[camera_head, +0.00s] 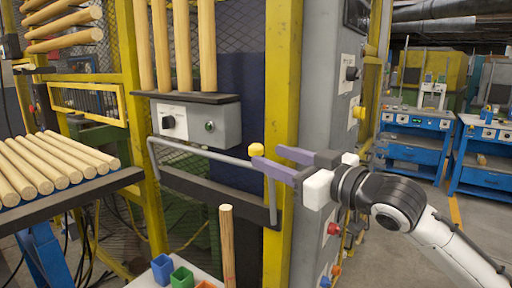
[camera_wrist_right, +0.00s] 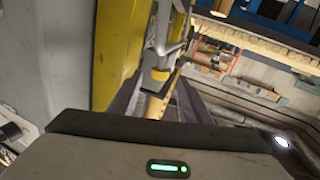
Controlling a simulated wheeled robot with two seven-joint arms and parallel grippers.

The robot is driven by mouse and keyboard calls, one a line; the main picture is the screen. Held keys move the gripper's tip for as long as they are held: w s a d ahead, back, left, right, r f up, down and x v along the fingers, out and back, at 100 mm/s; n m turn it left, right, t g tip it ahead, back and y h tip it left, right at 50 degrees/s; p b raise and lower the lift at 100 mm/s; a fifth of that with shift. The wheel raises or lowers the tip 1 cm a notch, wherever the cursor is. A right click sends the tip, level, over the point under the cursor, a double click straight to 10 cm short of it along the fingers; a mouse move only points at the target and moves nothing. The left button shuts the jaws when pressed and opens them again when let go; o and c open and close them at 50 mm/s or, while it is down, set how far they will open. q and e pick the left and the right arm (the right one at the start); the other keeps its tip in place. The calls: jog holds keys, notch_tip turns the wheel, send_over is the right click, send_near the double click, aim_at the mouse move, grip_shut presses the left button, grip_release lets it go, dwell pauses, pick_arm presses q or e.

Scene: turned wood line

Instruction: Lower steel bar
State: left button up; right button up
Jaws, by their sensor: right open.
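The grey steel bar (camera_head: 205,152) is a bent frame across the front of the machine, with its long top stretch raised and side legs running down. A yellow knob (camera_head: 256,150) shows near its right end. My right gripper (camera_head: 268,163) is open, with its two purple-grey fingers at the right end of the bar, close to the knob. In the right wrist view, the knob (camera_wrist_right: 160,74) and part of the bar (camera_wrist_right: 172,44) lie ahead between the spread fingers (camera_wrist_right: 157,98). I cannot tell whether a finger touches the bar. My left gripper is out of view.
A yellow post (camera_head: 278,240) stands behind the bar's right end. A grey control box (camera_head: 198,124) is above the bar. An upright wooden rod (camera_head: 227,245) and small bins (camera_head: 182,278) stand below. Wooden rods (camera_head: 55,165) lie on a rack at left. Blue benches (camera_head: 415,150) stand farther right.

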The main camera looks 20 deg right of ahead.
aim_at(261, 153)
jog(key=p+x, duration=0.1)
jog(key=x, duration=0.5)
jog(key=shift+w+a, duration=0.1)
jog(key=shift+w, duration=0.05)
jog(key=shift+c, duration=0.4)
grip_shut()
